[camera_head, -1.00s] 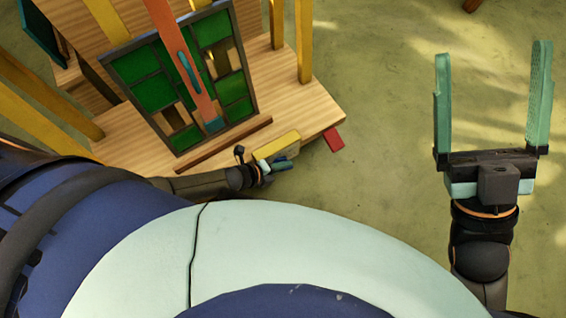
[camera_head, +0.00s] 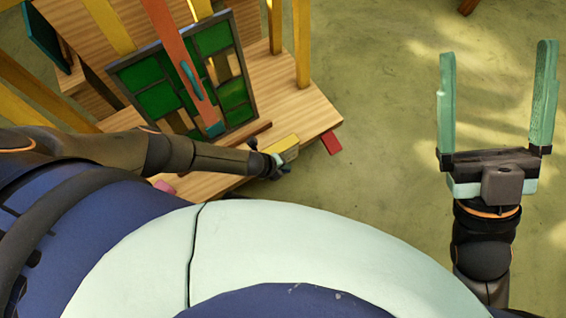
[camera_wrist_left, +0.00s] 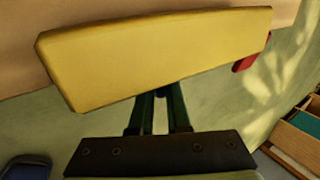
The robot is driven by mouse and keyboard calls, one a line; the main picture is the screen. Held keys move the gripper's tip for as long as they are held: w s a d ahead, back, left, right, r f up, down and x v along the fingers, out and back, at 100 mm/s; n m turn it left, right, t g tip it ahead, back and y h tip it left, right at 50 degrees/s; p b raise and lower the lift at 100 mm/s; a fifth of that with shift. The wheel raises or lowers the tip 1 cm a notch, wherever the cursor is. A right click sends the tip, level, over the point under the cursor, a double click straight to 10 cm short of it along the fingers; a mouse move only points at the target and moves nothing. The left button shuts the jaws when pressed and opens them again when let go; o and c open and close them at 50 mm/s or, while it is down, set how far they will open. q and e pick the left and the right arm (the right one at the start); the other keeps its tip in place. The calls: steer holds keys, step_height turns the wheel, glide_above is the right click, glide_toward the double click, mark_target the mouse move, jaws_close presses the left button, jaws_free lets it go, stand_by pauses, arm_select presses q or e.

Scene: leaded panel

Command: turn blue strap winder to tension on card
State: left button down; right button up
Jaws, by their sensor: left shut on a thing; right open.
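The leaded panel (camera_head: 159,101) with green panes leans upright on the wooden bench (camera_head: 292,111). An orange bar (camera_head: 176,48) crosses it, with a blue-teal handle-like piece (camera_head: 191,78) and a blue lower end (camera_head: 214,129). I cannot make out for certain a blue strap winder or a card. A yellow block (camera_head: 284,146) sits at the bench's front edge and fills the top of the left wrist view (camera_wrist_left: 160,55). My left gripper (camera_head: 272,163) is at this block, its fingers (camera_wrist_left: 160,105) close together, their tips and held thing hidden behind it. My right gripper (camera_head: 499,95) is open and empty.
A red piece (camera_head: 332,143) sticks out at the bench's right corner. Yellow posts (camera_head: 302,42) rise from the bench. A dark wooden strip (camera_head: 255,131) lies before the panel. The floor (camera_head: 385,125) between the bench and my right gripper is clear.

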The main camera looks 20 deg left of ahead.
arm_select(q)
steer(key=shift+w+g+y+b, duration=0.25)
steer(key=shift+g+y+b, duration=0.8)
steer(key=shift+b, duration=0.2)
steer(key=shift+d+g+y, duration=0.15)
steer(key=shift+g+y, duration=0.4)
steer(key=shift+g, duration=0.3)
steer(key=c, duration=0.9)
jaws_free()
step_height(320, 180, up, 13)
steer(key=p, duration=0.7)
steer(key=shift+f+p, duration=0.2)
steer(key=shift+p, duration=0.2)
